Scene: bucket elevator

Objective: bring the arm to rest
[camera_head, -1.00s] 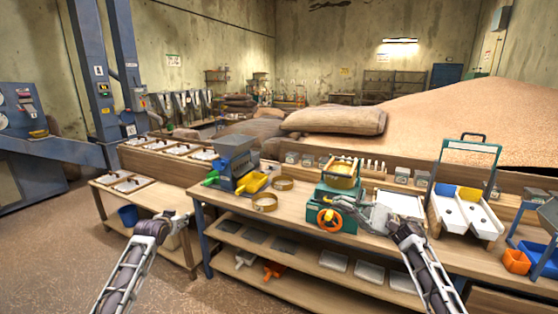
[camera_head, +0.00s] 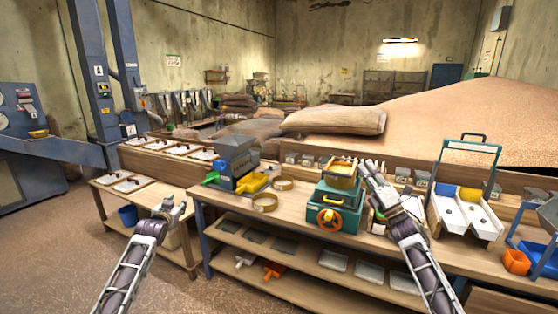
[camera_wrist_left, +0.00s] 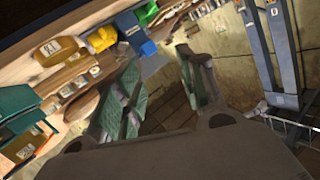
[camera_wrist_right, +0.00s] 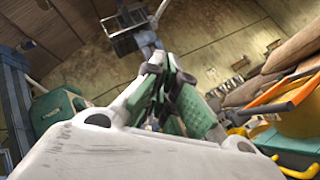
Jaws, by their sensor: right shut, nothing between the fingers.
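My left gripper (camera_head: 176,208) is in front of the left end of the bench, with nothing seen in it. In the left wrist view its two green-padded fingers (camera_wrist_left: 160,68) stand apart. My right gripper (camera_head: 370,168) is raised at the right side of the green machine (camera_head: 325,198), fingers up and toward the back. In the right wrist view its fingers (camera_wrist_right: 165,66) are together and empty. The green machine carries a box of yellow grain (camera_head: 341,172) on top and an orange handwheel (camera_head: 329,220) in front. I cannot tell whether the right gripper is clear of the machine.
The wooden bench (camera_head: 290,222) runs below both arms. A grey hopper machine (camera_head: 234,157) stands left, and a white sloped tray rack (camera_head: 466,212) stands right of my right forearm. Floor is open at lower left.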

